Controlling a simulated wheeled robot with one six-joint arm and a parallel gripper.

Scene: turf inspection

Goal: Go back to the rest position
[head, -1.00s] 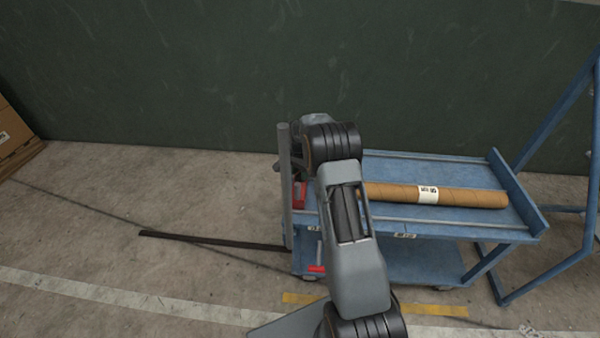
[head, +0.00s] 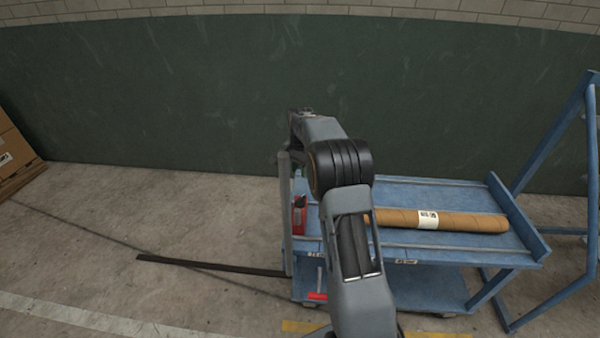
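My arm rises from the bottom of the head view and folds away from me in front of the blue cart (head: 440,267). The end of the arm points away, and my gripper's fingers are hidden behind the arm's links, so their state does not show. A brown cardboard roll (head: 465,222) with a white label lies on the cart's top shelf, to the right of my arm and apart from it.
A red item (head: 299,215) sits at the cart's left end. A blue frame (head: 548,165) stands at the right. Cardboard boxes (head: 12,150) are at the far left. A dark strip (head: 205,265) lies on the floor. The left floor is mostly clear.

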